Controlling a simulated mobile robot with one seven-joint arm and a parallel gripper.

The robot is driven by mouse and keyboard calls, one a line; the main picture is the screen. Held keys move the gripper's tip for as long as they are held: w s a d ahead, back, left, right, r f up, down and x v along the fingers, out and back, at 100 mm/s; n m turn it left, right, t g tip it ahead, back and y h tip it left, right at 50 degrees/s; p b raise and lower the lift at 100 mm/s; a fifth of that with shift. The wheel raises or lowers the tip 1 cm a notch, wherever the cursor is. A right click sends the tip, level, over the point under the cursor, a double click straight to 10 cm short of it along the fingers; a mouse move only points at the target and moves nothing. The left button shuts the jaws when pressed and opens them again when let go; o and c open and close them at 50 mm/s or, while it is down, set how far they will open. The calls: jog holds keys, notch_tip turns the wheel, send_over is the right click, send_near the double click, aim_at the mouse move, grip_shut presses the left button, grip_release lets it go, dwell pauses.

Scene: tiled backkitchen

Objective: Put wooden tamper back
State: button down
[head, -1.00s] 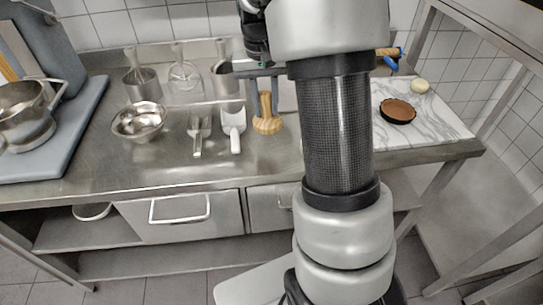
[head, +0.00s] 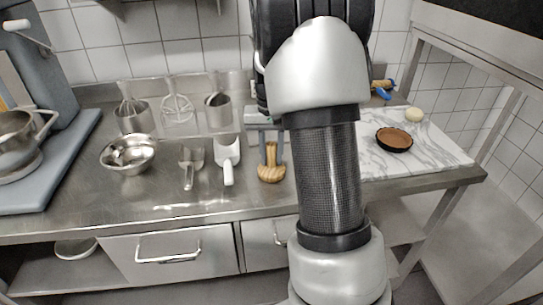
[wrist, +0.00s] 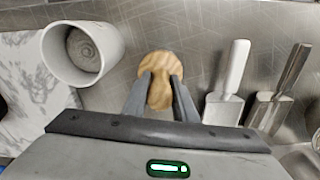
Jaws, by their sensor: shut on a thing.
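The wooden tamper (head: 271,173) is a light, striped wooden piece with a round, wide foot. In the head view it is upright, foot down, right of the white scoop (head: 228,160). My gripper (head: 270,148) is shut on its upper part. In the wrist view both fingertips of my gripper (wrist: 160,78) close on the tamper (wrist: 158,62) from either side. I cannot tell whether its foot touches the steel counter (head: 215,205).
A metal scoop (head: 190,165) and a steel bowl (head: 127,153) lie to the left. Steel pots with utensils stand behind. A white cup (wrist: 84,52) is close beside the tamper in the wrist view. A marble slab (head: 440,150) with a brown tart (head: 394,139) is at right.

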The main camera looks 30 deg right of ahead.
jog(key=c, duration=1.4)
grip_release()
jog(key=shift+f, duration=0.1)
jog(key=shift+c, duration=0.2)
